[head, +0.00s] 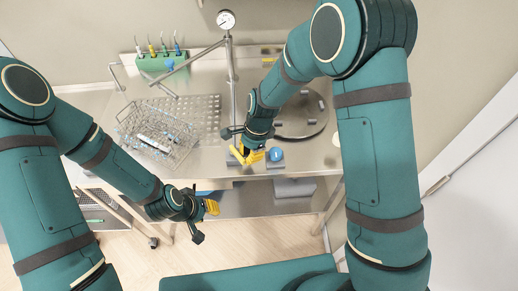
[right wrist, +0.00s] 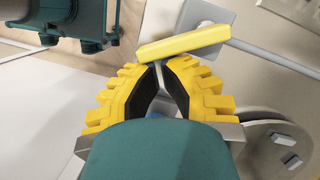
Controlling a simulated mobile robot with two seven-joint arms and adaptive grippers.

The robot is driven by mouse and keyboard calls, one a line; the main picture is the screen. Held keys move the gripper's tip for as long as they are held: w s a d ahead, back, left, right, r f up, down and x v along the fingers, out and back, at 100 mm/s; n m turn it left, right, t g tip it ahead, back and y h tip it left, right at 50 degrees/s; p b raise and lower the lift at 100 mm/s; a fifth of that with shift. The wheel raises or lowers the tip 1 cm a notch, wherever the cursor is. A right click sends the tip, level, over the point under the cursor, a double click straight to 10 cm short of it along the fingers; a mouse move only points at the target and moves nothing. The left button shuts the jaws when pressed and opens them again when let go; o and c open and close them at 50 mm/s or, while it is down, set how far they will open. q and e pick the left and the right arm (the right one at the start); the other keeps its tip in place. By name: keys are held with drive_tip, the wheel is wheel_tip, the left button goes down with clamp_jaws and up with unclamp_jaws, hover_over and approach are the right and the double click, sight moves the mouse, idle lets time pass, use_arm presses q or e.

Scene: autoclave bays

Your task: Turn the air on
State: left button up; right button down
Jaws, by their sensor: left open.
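A yellow lever handle (right wrist: 183,42) lies just beyond my right fingertips in the right wrist view, beside a grey block (right wrist: 205,15). My right gripper (right wrist: 159,66) has its fingertips drawn close together, with a narrow gap between them. The handle crosses in front of the tips and is not clearly between them. In the head view my right gripper (head: 252,155) is at the bench's front edge, partly hiding the lever. A blue round knob (head: 276,155) is just to its right. My left gripper (head: 206,211) is open and empty, low in front of the bench.
A wire basket (head: 133,122) with instruments stands on the steel bench at left. A green rack (head: 158,64) is behind it. A pressure gauge (head: 226,19) tops a thin post. A round dark plate (head: 300,116) lies right of my right forearm. Open floor (head: 245,242) is in front.

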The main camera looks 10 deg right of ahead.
drive_tip(key=m, duration=0.2)
drive_tip(key=s+a+m+t+p, duration=0.1)
drive_tip(key=shift+s+a+m, duration=0.2)
drive_tip(key=shift+m, duration=0.2)
drive_tip(key=shift+s+a+p, duration=0.1)
drive_tip(key=shift+a+p, duration=0.15)
drive_tip(key=shift+p, duration=0.2)
drive_tip(key=shift+s+a, duration=0.1)
drive_tip(key=d, duration=0.4)
drive_tip(key=shift+d+r, duration=0.15)
drive_tip(key=shift+r, duration=0.2)
drive_tip(key=p+v, duration=0.1)
drive_tip(key=v, duration=0.8)
drive_tip(key=shift+d+r, duration=0.1)
